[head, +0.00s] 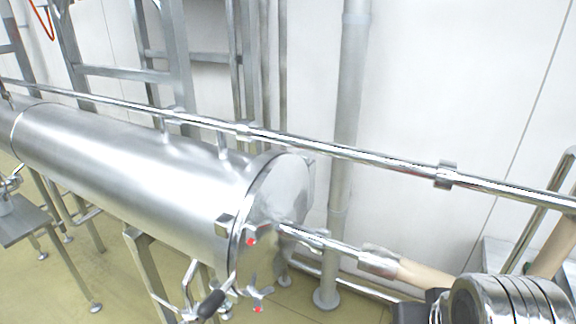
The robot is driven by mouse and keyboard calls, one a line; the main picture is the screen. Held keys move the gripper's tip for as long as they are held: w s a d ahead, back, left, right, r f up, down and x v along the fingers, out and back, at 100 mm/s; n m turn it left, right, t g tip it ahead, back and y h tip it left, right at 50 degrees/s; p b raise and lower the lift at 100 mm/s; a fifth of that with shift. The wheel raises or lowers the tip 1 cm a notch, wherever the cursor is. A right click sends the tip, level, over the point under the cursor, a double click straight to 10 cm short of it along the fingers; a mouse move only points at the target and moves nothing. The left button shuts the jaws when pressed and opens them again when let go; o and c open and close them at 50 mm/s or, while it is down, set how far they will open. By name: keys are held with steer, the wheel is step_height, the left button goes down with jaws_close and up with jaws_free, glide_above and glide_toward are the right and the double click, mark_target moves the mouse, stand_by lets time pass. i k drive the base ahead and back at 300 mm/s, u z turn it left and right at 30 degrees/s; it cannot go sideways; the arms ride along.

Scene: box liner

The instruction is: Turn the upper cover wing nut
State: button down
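The upper cover wing nut (260,233) is metal with a red mark at its end. It sits at the lower left part of the round end cover (292,187) of the large steel cylinder. A second, lower wing nut (257,294), also with red on it, shows below the cylinder's rim. I cannot make out from this view how far either nut is turned. I see no gripper fingers in the head view, and nothing is seen touching the upper wing nut.
The steel cylinder (125,145) runs to the upper left. A pipe (335,246) leads right from the cover towards a beige section (415,275). A black-gripped handle (210,304) hangs below. Ribbed chrome parts (510,300) fill the lower right.

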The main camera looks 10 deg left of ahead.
mark_target(251, 229)
steer(key=z, duration=0.2)
steer(key=k, duration=1.3)
steer(key=u, duration=0.65)
steer(key=i, duration=1)
steer(key=u, duration=0.1)
